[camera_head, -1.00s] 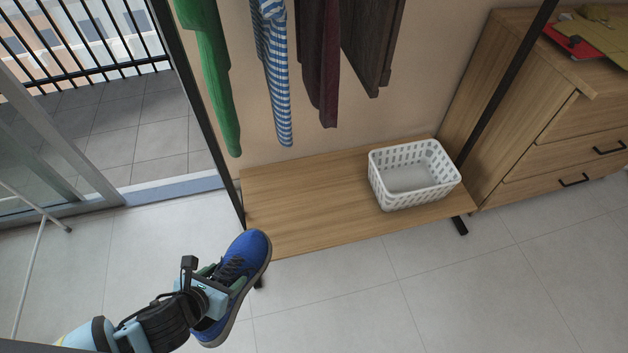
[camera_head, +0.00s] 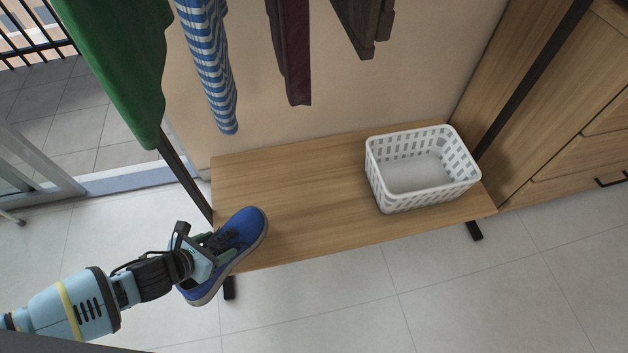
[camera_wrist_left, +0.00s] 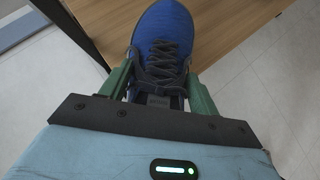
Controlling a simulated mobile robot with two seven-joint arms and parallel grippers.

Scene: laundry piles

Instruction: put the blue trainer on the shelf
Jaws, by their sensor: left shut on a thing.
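The blue trainer (camera_head: 240,233) has dark laces and a grey sole. My left gripper (camera_head: 213,246) is shut on it near the heel end, and its toe points up and right in the head view. In the left wrist view the trainer (camera_wrist_left: 163,38) sits between the two green fingers of my left gripper (camera_wrist_left: 160,85). The wooden shelf (camera_head: 300,190) is low, under the hanging clothes. The trainer's toe overlaps the shelf's front left corner in the head view; I cannot tell its height above it. My right gripper is not in view.
A white, empty-looking basket (camera_head: 420,185) stands on the shelf's right part; the left and middle are clear. A green garment (camera_head: 125,70), a striped one (camera_head: 210,65) and dark ones hang above. A wooden dresser (camera_head: 560,150) stands at the right.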

